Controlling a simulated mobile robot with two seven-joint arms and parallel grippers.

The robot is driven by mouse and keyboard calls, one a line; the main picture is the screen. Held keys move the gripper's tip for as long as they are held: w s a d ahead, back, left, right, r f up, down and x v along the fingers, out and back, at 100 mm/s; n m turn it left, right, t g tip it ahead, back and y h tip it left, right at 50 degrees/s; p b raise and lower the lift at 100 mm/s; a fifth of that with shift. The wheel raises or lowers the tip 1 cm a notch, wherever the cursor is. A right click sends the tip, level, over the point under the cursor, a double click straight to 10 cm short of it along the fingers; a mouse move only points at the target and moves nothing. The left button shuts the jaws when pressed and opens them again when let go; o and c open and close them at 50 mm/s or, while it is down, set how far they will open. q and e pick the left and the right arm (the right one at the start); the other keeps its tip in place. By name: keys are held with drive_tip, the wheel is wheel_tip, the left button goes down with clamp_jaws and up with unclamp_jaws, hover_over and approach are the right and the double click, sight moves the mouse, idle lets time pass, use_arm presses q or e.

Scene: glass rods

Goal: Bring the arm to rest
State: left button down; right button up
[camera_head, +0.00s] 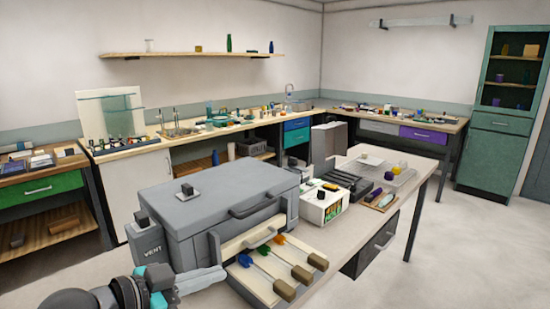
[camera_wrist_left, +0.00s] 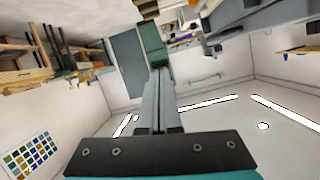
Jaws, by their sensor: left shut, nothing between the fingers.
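My left gripper (camera_head: 216,274) is low in the head view, beside the left front edge of a pale tray (camera_head: 247,284). Its fingers are shut and hold nothing. In the left wrist view the closed fingers (camera_wrist_left: 158,70) point up the picture, with the room behind them. Three rods lie side by side on the tray, with brown blocks at their near ends: one with a blue end (camera_head: 245,260), one with a green end (camera_head: 263,250) and one with an orange end (camera_head: 280,239). The gripper looks apart from the rods. My right gripper is in neither view.
A large grey box (camera_head: 190,235) marked VENT stands behind the tray on the table. To its right are a white device (camera_head: 322,206), a dark tray (camera_head: 347,182) and a clear tray (camera_head: 400,178). Open floor (camera_head: 460,240) lies to the right.

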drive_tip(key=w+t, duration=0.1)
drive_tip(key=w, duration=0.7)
use_arm(q)
drive_tip(key=s+d+f+n+g+y, duration=0.1)
drive_tip(key=s+f+n+y, duration=0.1)
drive_tip(key=s+f, duration=0.3)
drive_tip(key=s+d+f+n+g+y, duration=0.1)
drive_tip(key=s+f+g+y, duration=0.15)
drive_tip(key=f, duration=0.55)
drive_tip(key=s+a+f+n+g+y, duration=0.2)
drive_tip(key=s+a+f+n+y, duration=0.15)
drive_tip(key=s, duration=0.35)
drive_tip(key=s+a+f+n+g+y, duration=0.25)
drive_tip(key=s+f, duration=0.25)
drive_tip(key=s, duration=0.3)
wheel_tip(320, 180, down, 24)
drive_tip(key=s+r+b, duration=0.1)
drive_tip(key=s, duration=0.1)
drive_tip(key=s+a+f+g+b, duration=0.1)
drive_tip(key=s+a+f, duration=0.2)
drive_tip(key=s+f, duration=1.1)
drive_tip(key=shift+s+a+f+m+g+h, duration=0.15)
drive_tip(key=shift+s+f+m+g+h, duration=0.15)
drive_tip(key=shift+s+h, duration=0.1)
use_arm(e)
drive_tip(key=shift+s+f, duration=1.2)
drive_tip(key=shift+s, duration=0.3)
